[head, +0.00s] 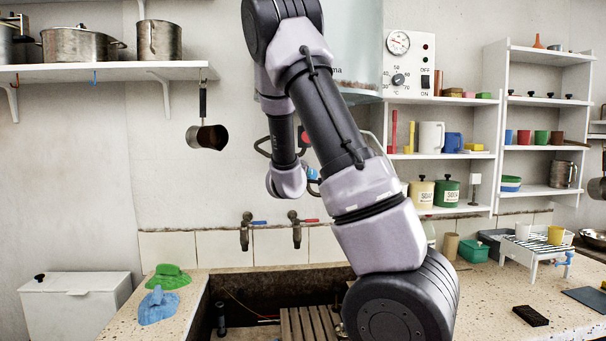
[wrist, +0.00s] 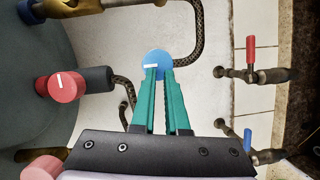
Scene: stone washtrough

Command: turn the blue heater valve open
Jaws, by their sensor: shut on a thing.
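The blue heater valve (wrist: 157,60) is a round blue knob with a short white mark, on braided pipework at the wall in the wrist view. The mark lies almost level across the picture. My gripper (wrist: 158,74), with green fingers, is shut on the knob, a fingertip at either side of its lower part. In the head view only a bit of blue (head: 313,175) shows beside my arm, which hides most of the valve and my fingers.
The red heater valve (wrist: 62,87) is left of my fingers in the wrist view, near the tank. Two wall taps (head: 245,232) with blue and red levers are below. Shelves (head: 440,157) with jugs and tins stand right of my arm. The stone trough (head: 285,279) lies underneath.

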